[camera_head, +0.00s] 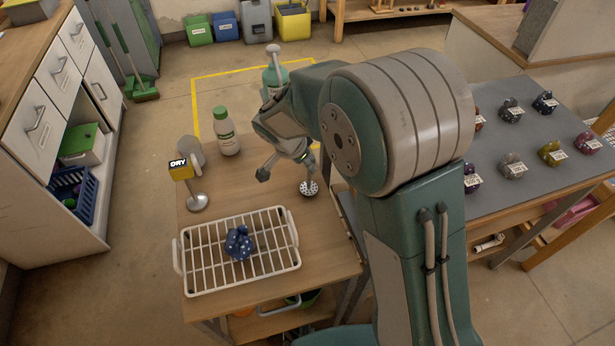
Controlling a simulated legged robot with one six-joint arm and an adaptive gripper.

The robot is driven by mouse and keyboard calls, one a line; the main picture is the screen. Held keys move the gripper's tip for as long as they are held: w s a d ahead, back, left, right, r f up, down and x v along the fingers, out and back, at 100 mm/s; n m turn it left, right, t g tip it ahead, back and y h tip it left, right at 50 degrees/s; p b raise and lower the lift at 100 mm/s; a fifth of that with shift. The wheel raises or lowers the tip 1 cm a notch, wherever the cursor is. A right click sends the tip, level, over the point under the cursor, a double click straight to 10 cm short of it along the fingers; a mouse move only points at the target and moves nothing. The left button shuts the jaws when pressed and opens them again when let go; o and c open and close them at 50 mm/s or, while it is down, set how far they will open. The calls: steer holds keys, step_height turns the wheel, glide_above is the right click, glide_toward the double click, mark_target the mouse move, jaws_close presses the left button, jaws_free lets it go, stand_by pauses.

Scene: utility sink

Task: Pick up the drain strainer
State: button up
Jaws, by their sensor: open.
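The drain strainer (309,188) is a small, round, pale metal disc with dark holes. It lies on the wooden table near the right edge in the head camera view. My gripper (284,176) is open, with one finger out to the left and the other just above the strainer. I cannot tell whether that finger touches the strainer. Nothing is seen between the fingers.
A white wire rack (190,273) with a blue spotted object (239,243) stands at the table's front.

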mark_target(309, 187)
steer(key=x, duration=0.3)
steer(key=shift+w+d, duration=0.1)
steer(key=shift+d, duration=0.15)
steer(key=shift+a, duration=0.1)
jaws_close()
